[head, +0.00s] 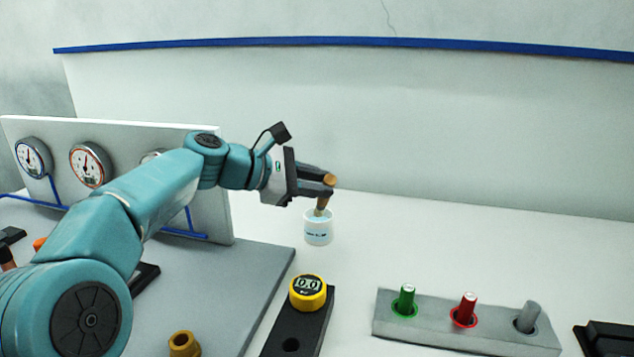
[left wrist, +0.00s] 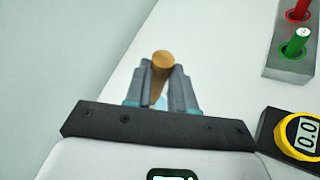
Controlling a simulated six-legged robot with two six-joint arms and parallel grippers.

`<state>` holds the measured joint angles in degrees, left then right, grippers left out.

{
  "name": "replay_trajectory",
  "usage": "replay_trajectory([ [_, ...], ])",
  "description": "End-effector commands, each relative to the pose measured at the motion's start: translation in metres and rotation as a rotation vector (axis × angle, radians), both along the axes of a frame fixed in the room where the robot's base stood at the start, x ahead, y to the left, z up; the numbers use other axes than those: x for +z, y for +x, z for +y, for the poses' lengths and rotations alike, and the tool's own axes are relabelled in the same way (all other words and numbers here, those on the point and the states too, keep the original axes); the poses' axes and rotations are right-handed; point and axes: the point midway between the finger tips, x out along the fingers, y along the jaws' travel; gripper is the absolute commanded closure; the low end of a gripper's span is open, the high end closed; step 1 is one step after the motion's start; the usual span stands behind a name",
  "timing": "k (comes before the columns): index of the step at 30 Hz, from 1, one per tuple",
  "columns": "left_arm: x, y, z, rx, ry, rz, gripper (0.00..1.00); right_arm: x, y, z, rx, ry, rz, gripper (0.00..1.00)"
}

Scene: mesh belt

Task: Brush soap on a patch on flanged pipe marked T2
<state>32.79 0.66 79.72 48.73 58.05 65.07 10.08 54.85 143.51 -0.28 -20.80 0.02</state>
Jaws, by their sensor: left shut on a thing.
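My left gripper (head: 328,187) is shut on a brush with a tan wooden handle (head: 324,203). The handle also shows between the fingers in the left wrist view (left wrist: 161,70). The brush points down into a small white cup (head: 318,232) with blue print and pale blue contents, likely soap. The brush's lower end is hidden inside the cup. No flanged pipe and no T2 mark can be made out. My right gripper is not in view.
A white panel with gauges (head: 87,165) stands at the left on a grey plate (head: 262,272). A yellow meter (head: 308,291) sits on a black holder. A grey block (head: 440,325) holds green, red and grey pegs. White table is clear behind the block.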

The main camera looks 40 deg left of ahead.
Motion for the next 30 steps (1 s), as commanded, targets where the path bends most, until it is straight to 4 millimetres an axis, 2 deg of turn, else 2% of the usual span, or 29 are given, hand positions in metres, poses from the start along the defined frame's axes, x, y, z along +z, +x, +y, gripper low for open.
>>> replay_trajectory([
  [30, -0.013, 0.000, 0.000, 0.001, 0.000, -0.001, 1.00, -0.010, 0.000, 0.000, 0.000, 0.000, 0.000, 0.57],
])
